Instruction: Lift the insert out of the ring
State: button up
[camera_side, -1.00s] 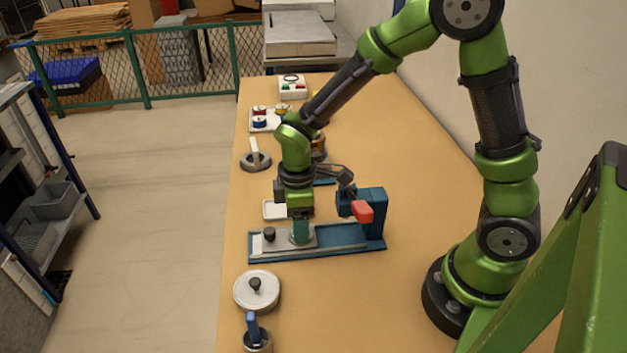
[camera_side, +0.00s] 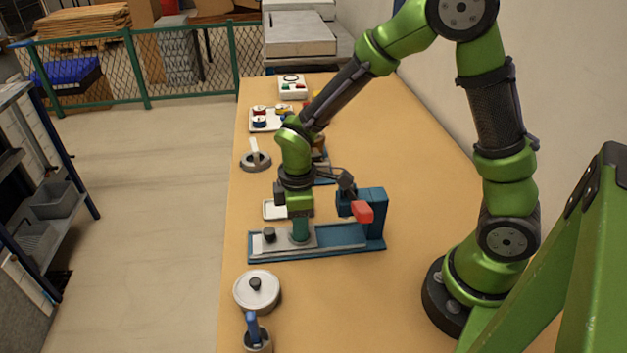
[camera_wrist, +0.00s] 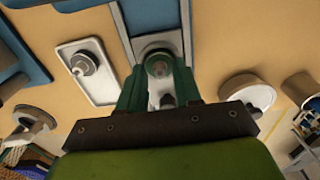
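A round peg-like piece with a greenish top (camera_wrist: 160,66) stands in a pale ring on the grey plate of the blue fixture (camera_side: 345,248). I take it for the insert; my gripper hides it in the side view. My gripper (camera_side: 300,238) points straight down over the grey plate. In the wrist view its two green fingers (camera_wrist: 160,76) stand on either side of the piece, with no clear gap, and appear shut on it. Its lower part and the finger contact are partly hidden. A black knob (camera_side: 269,235) stands on the plate, left of my fingers.
A red-tipped part (camera_side: 362,211) on a blue block rises at the fixture's right end. A white tray (camera_wrist: 102,93) holding a small round part lies beyond it. A knobbed round lid (camera_side: 257,290) and a blue-handled cup (camera_side: 258,342) stand nearer. The table at right is clear.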

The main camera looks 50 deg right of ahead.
grip_shut()
jog(key=shift+r, duration=0.2)
jog(key=shift+r, duration=1.5)
jog(key=shift+r, duration=0.15)
jog(key=shift+r, duration=2.2)
